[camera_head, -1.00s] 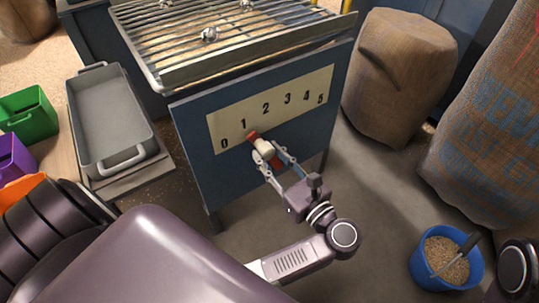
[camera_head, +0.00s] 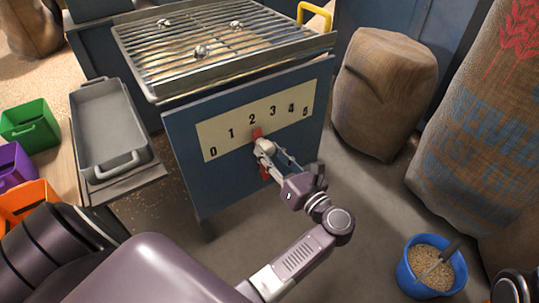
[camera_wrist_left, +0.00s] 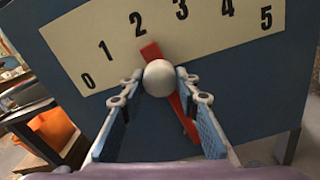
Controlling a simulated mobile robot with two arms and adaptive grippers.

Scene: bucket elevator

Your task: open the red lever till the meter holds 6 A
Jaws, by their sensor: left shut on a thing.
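The red lever (camera_head: 257,133) with a pale round knob (camera_head: 264,147) sits on the blue front panel (camera_head: 185,130) under a cream scale (camera_head: 225,142) marked 0 to 5. In the left wrist view the red pointer (camera_wrist_left: 151,51) aims at about 2, and the knob (camera_wrist_left: 159,77) sits between the finger pads. My left gripper (camera_head: 268,153) is shut on the lever's knob; it also shows in the left wrist view (camera_wrist_left: 158,84). No meter with amperes shows in these views. My right gripper is not in view.
A metal grate (camera_head: 200,75) with several shiny balls tops the panel's box. Left are a grey tray (camera_head: 132,163) and green (camera_head: 30,130), purple (camera_head: 14,172) and orange (camera_head: 36,190) bins. Right are sacks (camera_head: 385,100) and a blue grain bucket (camera_head: 410,280).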

